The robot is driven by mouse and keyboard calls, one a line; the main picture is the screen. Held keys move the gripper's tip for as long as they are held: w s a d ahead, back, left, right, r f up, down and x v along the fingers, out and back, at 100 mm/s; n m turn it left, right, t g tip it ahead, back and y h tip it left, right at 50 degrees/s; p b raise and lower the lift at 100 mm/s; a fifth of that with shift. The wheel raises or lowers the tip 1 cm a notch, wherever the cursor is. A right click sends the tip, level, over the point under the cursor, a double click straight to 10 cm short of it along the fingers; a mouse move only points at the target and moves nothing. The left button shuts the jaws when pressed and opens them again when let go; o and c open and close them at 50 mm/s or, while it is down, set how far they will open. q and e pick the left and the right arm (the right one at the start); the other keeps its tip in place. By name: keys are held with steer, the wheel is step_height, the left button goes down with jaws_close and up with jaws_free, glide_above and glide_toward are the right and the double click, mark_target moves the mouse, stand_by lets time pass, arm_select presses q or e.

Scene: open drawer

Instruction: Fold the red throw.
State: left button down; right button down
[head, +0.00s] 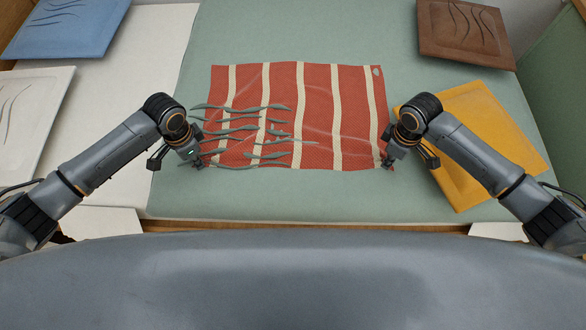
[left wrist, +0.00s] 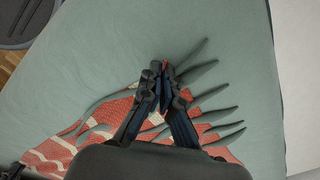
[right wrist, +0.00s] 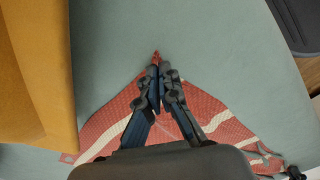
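The red throw (head: 318,120), with cream stripes, lies spread nearly flat on the green bed (head: 300,30), with slight creases. Its far edge lies flat, with a small pale patch at the far right corner. My left gripper (head: 195,163) is at its near left corner. In the left wrist view the fingertips (left wrist: 164,70) are closed with a bit of red between them. My right gripper (head: 388,166) is at the near right corner. In the right wrist view its fingertips (right wrist: 157,64) are closed on a red tip of cloth. The fingers partly hide both corners.
Several grey-green wavy strips (head: 232,130) show across the throw's left part. A yellow cushion (head: 490,135) lies close by on the right, partly behind my right arm. Brown (head: 470,32), blue (head: 65,28) and white (head: 30,110) cushions lie further out. The bed beyond the throw is clear.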

arm_select(q)
steer(key=shift+s+a, duration=0.1)
arm_select(e)
steer(key=shift+d, duration=0.1)
